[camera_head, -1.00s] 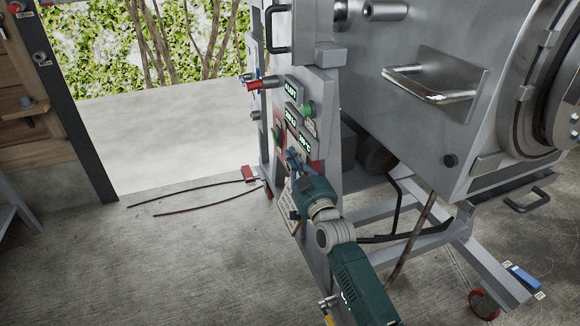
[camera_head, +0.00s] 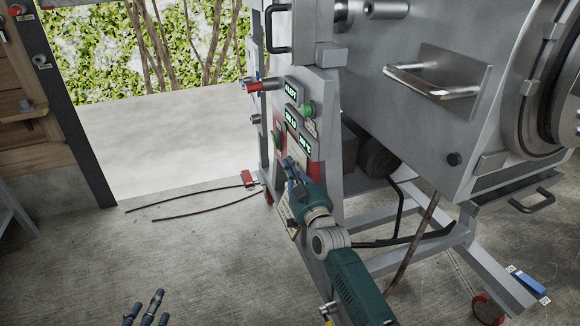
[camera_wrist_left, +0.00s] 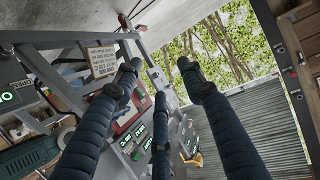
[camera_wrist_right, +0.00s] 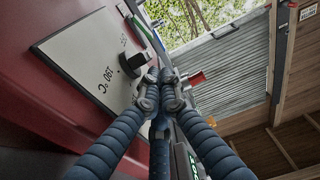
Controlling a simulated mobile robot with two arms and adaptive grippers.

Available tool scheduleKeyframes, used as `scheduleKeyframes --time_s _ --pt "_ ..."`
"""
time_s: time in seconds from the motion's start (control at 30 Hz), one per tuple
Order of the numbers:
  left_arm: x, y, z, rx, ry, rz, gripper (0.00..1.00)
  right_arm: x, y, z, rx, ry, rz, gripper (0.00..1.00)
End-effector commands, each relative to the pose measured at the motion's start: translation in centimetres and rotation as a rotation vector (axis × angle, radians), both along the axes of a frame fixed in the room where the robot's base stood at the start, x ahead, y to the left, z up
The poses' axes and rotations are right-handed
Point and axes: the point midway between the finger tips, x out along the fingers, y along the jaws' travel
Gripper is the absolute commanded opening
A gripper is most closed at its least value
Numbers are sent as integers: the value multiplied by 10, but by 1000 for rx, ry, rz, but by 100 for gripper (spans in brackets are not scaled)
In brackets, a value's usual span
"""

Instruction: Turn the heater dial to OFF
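The heater dial (camera_wrist_right: 133,63) is a small black knob on a white plate (camera_wrist_right: 90,62) with temperature lettering, set in a red panel in the right wrist view. The red panel (camera_head: 314,150) also shows on the machine's grey column in the head view, where my right gripper hides the dial. My right gripper (camera_wrist_right: 163,88) has its fingertips drawn together beside the dial, with nothing visible between them. I cannot tell whether they touch the knob. It also shows in the head view (camera_head: 291,168). My left gripper (camera_head: 147,302) is low at the left, its fingers spread and empty (camera_wrist_left: 160,75).
The column carries lit green displays (camera_head: 291,88), a green button (camera_head: 307,109) and a red-tipped knob (camera_head: 253,87). A large metal drum with a handle (camera_head: 432,88) stands to the right. A hanging paper tag (camera_wrist_left: 102,61) shows in the left wrist view. Floor at left is mostly clear.

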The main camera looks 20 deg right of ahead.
Motion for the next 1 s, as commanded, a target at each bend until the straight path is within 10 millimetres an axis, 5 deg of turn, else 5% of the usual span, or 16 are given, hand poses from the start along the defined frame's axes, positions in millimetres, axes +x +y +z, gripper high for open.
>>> scheduleKeyframes --time_s 0.27,0.6,1.0 --pt "-2 1 -4 5 22 1 40 0 0 1 0 4 0 0" --pt "-47 20 -58 72 311 23 40 2 0 1 -2 36 0 0" --pt "-83 33 -85 111 488 35 40 3 0 -1 -3 57 0 0"
